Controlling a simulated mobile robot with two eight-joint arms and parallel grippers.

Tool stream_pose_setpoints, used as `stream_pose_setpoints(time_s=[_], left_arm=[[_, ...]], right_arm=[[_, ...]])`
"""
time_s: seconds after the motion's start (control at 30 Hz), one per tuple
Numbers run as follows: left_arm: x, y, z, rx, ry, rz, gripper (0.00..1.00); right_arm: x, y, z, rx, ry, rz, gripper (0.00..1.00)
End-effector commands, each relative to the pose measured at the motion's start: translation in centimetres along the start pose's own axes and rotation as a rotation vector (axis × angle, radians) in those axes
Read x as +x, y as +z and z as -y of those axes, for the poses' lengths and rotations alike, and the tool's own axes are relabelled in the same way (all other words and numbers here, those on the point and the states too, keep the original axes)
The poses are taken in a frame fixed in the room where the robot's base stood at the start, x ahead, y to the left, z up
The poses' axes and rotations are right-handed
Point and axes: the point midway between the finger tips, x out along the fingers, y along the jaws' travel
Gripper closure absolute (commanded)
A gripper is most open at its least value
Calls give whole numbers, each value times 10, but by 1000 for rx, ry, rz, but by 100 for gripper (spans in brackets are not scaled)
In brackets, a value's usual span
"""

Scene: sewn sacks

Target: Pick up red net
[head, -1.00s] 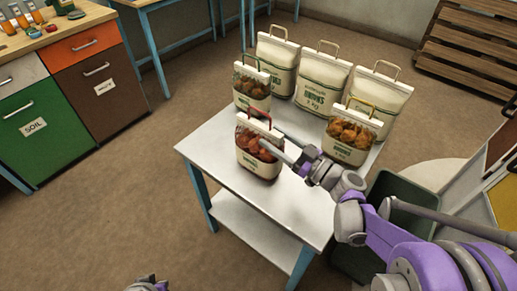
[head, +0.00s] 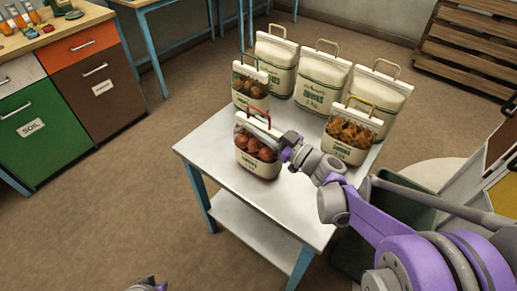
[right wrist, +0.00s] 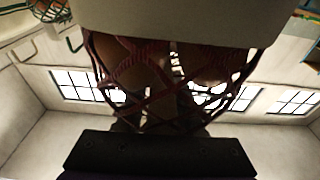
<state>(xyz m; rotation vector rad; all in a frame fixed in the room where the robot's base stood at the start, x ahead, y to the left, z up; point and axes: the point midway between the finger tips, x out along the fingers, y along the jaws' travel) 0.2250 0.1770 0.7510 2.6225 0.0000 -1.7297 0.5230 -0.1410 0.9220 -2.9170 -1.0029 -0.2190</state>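The red net is a sack with a red handle, a red mesh window showing round brown contents and a cream label band. It stands upright at the near left of the white table (head: 225,150), and the red net (head: 255,160) also fills the upper middle of the right wrist view (right wrist: 150,75). Only a tip of my left gripper (head: 148,285) shows at the bottom edge, away from the table.
A green-handled net sack (head: 250,88) stands just behind, and a yellow-handled one (head: 351,133) to the right. Several cream sacks (head: 322,78) line the back. A dark green bin (head: 350,262) stands right of the table. Drawer cabinets (head: 50,125) are at the left.

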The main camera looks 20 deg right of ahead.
Motion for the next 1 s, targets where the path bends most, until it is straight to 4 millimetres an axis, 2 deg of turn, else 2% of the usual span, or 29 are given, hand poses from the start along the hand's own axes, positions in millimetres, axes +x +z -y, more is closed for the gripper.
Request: stream_pose_setpoints(time_s=[0.03, 0.13, 1.0], left_arm=[[0, 0, 0, 0, 0, 0, 100], [0, 0, 0, 0, 0, 0, 100], [0, 0, 0, 0, 0, 0, 100]], right_arm=[[0, 0, 0, 0, 0, 0, 83], [0, 0, 0, 0, 0, 1, 100], [-1, 2, 1, -2, -1, 4, 100]])
